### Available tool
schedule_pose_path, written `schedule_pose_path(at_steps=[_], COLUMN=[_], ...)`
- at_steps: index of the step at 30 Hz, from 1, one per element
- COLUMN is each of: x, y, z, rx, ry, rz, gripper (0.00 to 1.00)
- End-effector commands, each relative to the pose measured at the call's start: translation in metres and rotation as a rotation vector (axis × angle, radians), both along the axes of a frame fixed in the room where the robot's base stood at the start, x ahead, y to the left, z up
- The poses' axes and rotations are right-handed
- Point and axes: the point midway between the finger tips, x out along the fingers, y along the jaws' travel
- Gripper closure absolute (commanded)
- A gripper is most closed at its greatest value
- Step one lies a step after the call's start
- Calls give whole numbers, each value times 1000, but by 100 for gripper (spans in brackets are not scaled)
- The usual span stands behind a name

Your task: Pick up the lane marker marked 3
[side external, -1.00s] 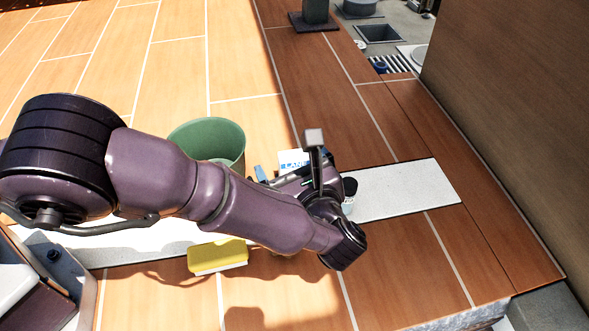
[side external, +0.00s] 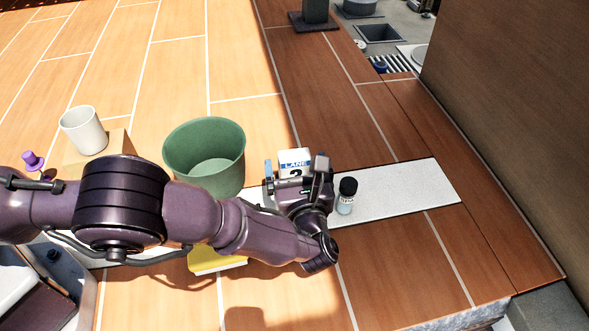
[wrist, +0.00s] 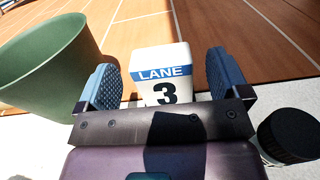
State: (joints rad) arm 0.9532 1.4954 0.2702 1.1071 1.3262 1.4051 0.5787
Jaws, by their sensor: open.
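The lane marker marked 3 (wrist: 162,69) is a white block with a blue LANE band and a black 3. It stands upright in the wrist view, between and beyond my fingertips. It also shows in the side view (side external: 295,158), its lower part hidden by my gripper. My gripper (wrist: 163,80) is open, with one blue padded finger to each side of the marker and clear gaps between. In the side view my gripper (side external: 295,170) is low over the white strip, on the near side of the marker. The marker's base is hidden in the wrist view.
A green bucket (side external: 205,160) stands close left of my gripper. A small black-capped bottle (side external: 346,197) stands close right on the white strip (side external: 415,190). A yellow block (side external: 217,259) lies beneath my arm. A white cup (side external: 83,131) stands on a tan box at left.

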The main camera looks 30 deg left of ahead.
Motion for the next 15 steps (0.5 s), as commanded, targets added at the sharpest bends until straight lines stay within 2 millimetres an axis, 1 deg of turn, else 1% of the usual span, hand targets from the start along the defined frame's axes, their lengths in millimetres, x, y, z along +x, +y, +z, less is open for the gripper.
schedule_pose_path(at_steps=[1, 6, 10, 15], x=[7, 25, 31, 32], y=[7, 23, 29, 28], z=[0, -1, 0, 0], rx=[1, 1, 0, 0], ry=[-1, -1, -1, -1], rz=[3, 3, 1, 0], gripper=[6, 6, 6, 6])
